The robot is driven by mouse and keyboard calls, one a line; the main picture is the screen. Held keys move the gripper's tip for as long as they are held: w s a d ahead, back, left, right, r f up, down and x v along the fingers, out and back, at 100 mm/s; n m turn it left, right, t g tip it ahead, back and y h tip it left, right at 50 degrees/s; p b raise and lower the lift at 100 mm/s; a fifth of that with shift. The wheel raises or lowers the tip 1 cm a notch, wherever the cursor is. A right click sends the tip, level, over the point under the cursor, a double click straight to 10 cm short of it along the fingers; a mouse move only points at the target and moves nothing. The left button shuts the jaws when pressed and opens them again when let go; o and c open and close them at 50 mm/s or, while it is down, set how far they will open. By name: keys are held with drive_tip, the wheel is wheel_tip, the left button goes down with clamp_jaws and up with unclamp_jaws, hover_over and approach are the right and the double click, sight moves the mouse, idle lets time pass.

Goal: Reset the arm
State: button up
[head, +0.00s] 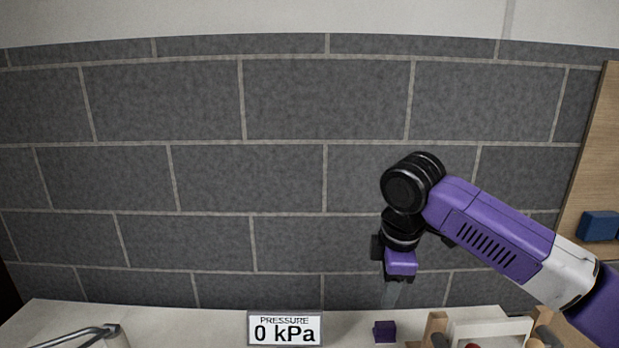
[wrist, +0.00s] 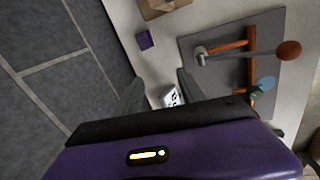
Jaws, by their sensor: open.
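My arm is purple, black and white and reaches in from the right in the head view, bent at a black joint. My gripper (head: 391,295) hangs from it, pointing down above the pale counter (head: 190,322), in front of the grey block wall. In the wrist view my gripper (wrist: 160,90) has its two grey fingers spread apart. I see nothing held between them. The white pressure display (wrist: 169,96) shows beyond the gap.
The display (head: 284,328) reads 0 kPa. A purple cube (head: 384,331) lies on the counter right of it. A metal faucet-like bar (head: 78,335) is at left. A blue block (head: 600,226) is at right.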

drive_tip(key=a+r+m+t+y+b, duration=0.1)
drive_tip(key=a+r+m+t+y, duration=0.3)
drive_tip(key=a, duration=0.5)
drive_tip(key=a+r+m+t+y+b, duration=0.1)
drive_tip(key=a+r+m+t+y, duration=0.1)
drive_tip(key=a+t+y, duration=0.65)
drive_tip(key=s+d+f+m+t+h+b, duration=0.25)
drive_tip(key=s+d+f+m+h, duration=0.45)
drive_tip(key=s, duration=0.4)
drive_tip(key=s+d+f+m+t+h+b, duration=0.25)
drive_tip(key=s+d+f+m+h, duration=0.35)
drive_tip(key=s+d, duration=0.4)
drive_tip(key=s+d+f+g+b, duration=0.1)
drive_tip(key=s+f, duration=0.4)
drive_tip(key=s, duration=0.4)
drive_tip(key=s+d+f+n+g+b, duration=0.1)
drive_tip(key=s+f, duration=0.3)
drive_tip(key=s, duration=0.5)
drive_tip(key=s+d+f+n+g+b, duration=0.1)
drive_tip(key=s+d+f+g, duration=0.2)
drive_tip(key=s, duration=0.6)
wheel_tip(320, 180, down, 3)
drive_tip(key=shift+s+d+r, duration=0.15)
drive_tip(key=shift+s, duration=0.2)
drive_tip(key=shift+g+y, duration=0.25)
